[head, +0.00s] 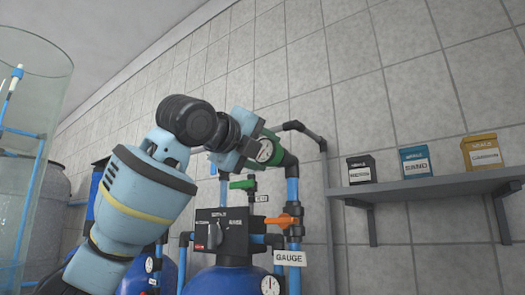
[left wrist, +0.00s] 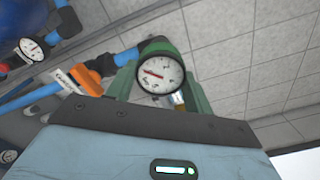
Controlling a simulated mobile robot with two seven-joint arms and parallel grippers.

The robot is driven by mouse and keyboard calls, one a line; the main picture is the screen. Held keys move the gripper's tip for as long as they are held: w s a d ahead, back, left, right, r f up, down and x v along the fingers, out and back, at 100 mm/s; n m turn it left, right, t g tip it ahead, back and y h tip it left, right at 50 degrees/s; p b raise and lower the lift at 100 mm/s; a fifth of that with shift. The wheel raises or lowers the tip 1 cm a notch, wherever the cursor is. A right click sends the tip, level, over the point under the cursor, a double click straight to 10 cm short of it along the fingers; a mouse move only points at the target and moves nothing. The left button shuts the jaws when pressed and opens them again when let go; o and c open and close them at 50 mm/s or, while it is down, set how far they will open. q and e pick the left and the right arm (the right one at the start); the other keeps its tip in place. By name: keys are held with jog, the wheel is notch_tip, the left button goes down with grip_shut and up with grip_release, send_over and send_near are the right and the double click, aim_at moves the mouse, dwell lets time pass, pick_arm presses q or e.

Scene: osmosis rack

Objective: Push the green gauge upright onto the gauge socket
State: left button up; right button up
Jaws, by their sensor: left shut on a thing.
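The green gauge (head: 266,151), with a round white dial, is held at the tip of my left gripper (head: 258,143), high in front of the tiled wall. In the left wrist view the dial of the gauge (left wrist: 161,74) faces the camera between the fingers of my left gripper (left wrist: 158,92), which is shut on it. A dark pipe elbow (head: 287,158) on top of a blue pipe lies right beside the gauge. The gauge socket is not clearly visible, and I cannot tell whether the gauge touches it. My right gripper is not in view.
An orange-handled valve (head: 285,221) and a "GAUGE" label (head: 289,258) are on the pipe below. A black control box (head: 221,230) tops a blue tank. A grey shelf (head: 430,188) with several small boxes is at right. A clear cylinder (head: 38,110) stands at left.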

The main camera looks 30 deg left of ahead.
pick_arm(q)
jog(key=shift+w, duration=0.55)
dwell(0.4)
jog(key=o, duration=1)
jog(key=shift+s, duration=0.1)
jog(key=shift+s+a, duration=0.2)
jog(key=shift+s, duration=3.65)
jog(key=shift+w, duration=0.1)
